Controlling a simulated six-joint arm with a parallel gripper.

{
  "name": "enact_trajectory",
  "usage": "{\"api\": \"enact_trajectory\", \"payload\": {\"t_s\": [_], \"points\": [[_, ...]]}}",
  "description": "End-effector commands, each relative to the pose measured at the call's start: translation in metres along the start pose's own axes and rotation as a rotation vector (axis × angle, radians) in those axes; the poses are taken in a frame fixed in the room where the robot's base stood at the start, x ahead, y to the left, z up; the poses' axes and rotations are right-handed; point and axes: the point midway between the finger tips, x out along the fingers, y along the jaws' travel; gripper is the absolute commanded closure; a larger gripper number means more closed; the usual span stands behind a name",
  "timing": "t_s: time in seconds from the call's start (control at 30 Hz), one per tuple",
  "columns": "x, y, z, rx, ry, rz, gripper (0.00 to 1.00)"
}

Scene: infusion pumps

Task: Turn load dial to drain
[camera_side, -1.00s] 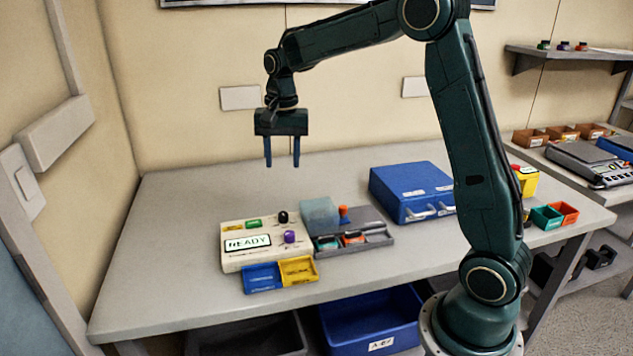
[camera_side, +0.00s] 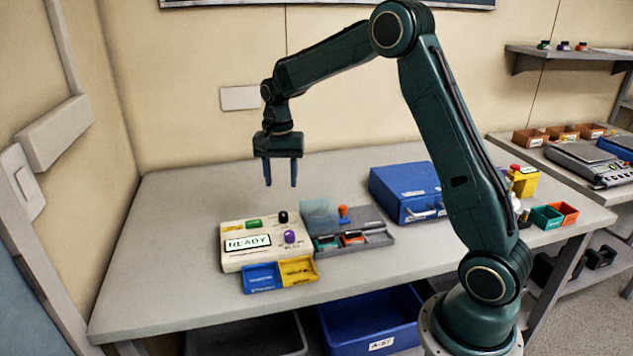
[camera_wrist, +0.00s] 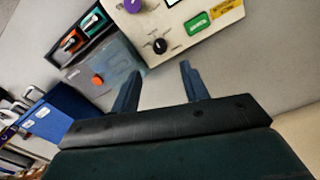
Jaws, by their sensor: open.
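The beige pump panel (camera_side: 234,262) sits on the table with a display reading READY (camera_side: 247,242). It carries a black dial (camera_side: 283,217) at its back right and a purple knob (camera_side: 290,236) below that. In the wrist view the black dial (camera_wrist: 160,46) lies ahead of the fingertips, and the purple knob (camera_wrist: 132,5) is cut by the top edge. I cannot tell which of the two is the load dial. My gripper (camera_side: 281,185) is open and empty, pointing down above the back of the panel, apart from it. It also shows in the wrist view (camera_wrist: 160,76).
A blue case (camera_side: 395,195) stands farther right. The table's left is clear.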

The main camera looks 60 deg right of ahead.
Motion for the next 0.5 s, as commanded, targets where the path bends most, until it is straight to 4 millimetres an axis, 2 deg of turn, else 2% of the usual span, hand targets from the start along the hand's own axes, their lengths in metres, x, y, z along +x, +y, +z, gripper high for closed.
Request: {"api": "enact_trajectory", "payload": {"t_s": [0.5], "points": [[0.078,0.0,0.0,0.0,-0.001,0.001,0.55]]}}
